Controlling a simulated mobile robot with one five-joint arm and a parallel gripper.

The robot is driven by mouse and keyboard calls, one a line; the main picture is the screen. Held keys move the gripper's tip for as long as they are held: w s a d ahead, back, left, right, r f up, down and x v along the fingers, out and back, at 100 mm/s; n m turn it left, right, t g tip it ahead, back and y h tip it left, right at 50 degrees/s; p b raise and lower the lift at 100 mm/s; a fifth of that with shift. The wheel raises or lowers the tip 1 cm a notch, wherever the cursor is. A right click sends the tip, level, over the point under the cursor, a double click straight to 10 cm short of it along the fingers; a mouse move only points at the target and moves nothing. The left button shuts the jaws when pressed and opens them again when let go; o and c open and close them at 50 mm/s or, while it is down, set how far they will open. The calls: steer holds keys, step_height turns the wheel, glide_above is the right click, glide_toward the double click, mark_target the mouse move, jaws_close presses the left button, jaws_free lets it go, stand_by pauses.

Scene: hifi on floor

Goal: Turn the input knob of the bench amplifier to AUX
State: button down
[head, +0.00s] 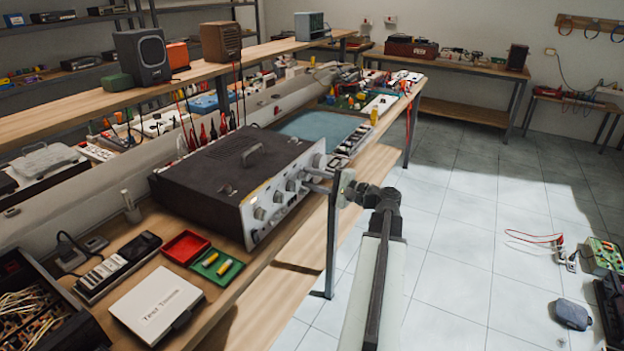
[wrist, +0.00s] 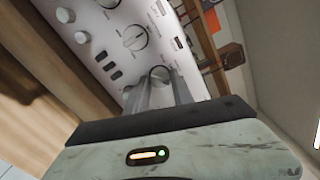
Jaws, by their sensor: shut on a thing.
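The bench amplifier (head: 222,178) is a black box with a silver front panel, standing on the workbench in the head view. Its panel (wrist: 105,45) fills the upper left of the wrist view, with several round knobs and small dark switches. My gripper (head: 309,181) reaches to the panel from the right. In the wrist view my gripper (wrist: 168,82) has its fingers closed on one round knob (wrist: 159,74), partly hidden between them. Another knob with a pointer line (wrist: 134,38) sits above it, free. The panel lettering is too small to read, so I cannot tell where the held knob points.
A red tray (head: 186,246), a green tray (head: 216,267) and a white box (head: 157,303) lie on the bench left of the amplifier. A blue mat (head: 318,128) lies beyond it. The tiled floor (head: 455,230) at right is mostly clear.

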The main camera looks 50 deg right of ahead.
steer(key=c, duration=1.1)
jaws_free()
steer(key=shift+s, duration=0.1)
steer(key=v, duration=0.7)
steer(key=shift+s, duration=0.3)
steer(key=shift+d+f, duration=0.1)
